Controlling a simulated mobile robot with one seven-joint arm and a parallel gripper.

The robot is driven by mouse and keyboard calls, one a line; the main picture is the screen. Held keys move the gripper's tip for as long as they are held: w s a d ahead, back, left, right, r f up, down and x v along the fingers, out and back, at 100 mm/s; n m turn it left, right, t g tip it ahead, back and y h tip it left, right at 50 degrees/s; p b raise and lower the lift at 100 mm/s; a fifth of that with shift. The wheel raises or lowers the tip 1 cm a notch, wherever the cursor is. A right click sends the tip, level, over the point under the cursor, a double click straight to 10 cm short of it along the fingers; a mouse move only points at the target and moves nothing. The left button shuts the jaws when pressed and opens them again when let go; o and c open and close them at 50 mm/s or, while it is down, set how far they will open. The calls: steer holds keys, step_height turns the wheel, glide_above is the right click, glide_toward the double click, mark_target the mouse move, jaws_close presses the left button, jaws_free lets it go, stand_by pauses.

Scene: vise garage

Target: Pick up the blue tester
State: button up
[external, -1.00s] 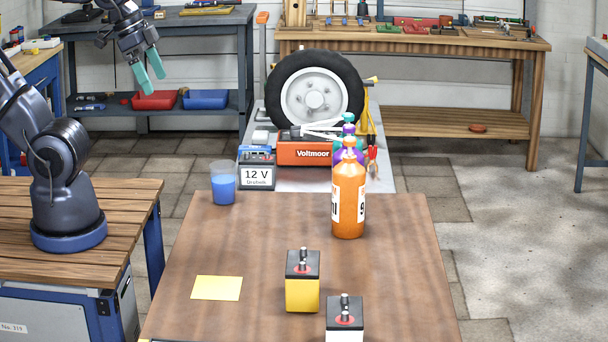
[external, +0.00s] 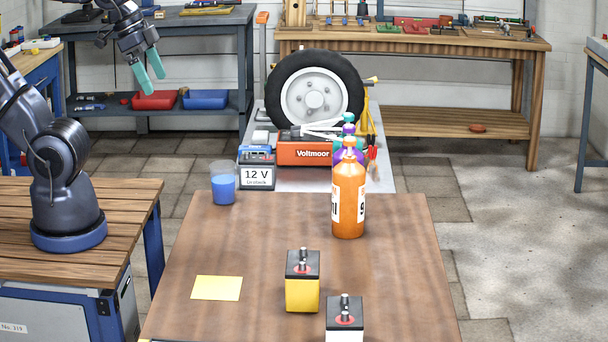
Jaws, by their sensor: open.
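A small blue object (external: 253,150), perhaps the blue tester, lies on the grey surface behind the dark 12 V battery (external: 257,172). The battery hides part of it, and it is too small to identify surely. My gripper (external: 150,80) has two teal fingers, spread apart and empty. It hangs pointing down at the upper left, well left of the blue object and apart from it in the picture.
An orange Voltmoor box (external: 304,154), a wheel (external: 314,101) and a yellow stand (external: 369,112) crowd near the blue object. On the brown table (external: 265,235) are a cup of blue liquid (external: 223,185), orange bottle (external: 348,200), yellow battery (external: 302,292) and white battery (external: 345,330).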

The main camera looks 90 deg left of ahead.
steer(key=shift+c, duration=0.4)
steer(key=c, duration=0.8)
steer(key=shift+w+a, duration=0.1)
